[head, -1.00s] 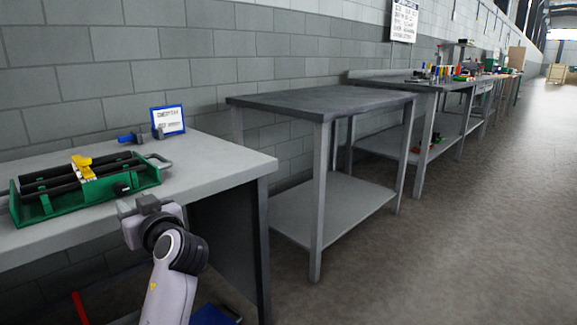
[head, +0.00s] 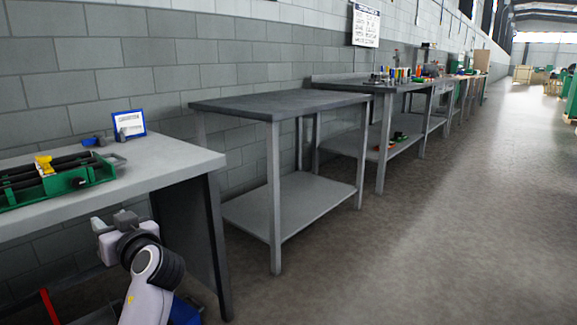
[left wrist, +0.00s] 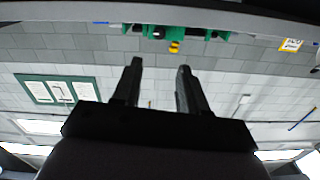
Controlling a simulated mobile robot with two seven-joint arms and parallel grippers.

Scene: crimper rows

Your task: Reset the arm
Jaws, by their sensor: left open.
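My left gripper (head: 108,238) is seen from behind at the lower left of the head view, in front of the grey table (head: 165,160) and below the level of its top. In the left wrist view its two fingers (left wrist: 157,80) stand apart with nothing between them. A green crimper (head: 75,178) with black bars and a yellow part lies on the table, clear of the gripper. It also shows at the top of the left wrist view (left wrist: 138,29), which looks upside down. My right gripper is not in view.
A blue-framed sign (head: 129,124) stands at the table's back. An empty two-level metal table (head: 280,105) stands to the right. Farther benches (head: 385,84) with tools line the wall. The floor (head: 420,240) on the right is clear.

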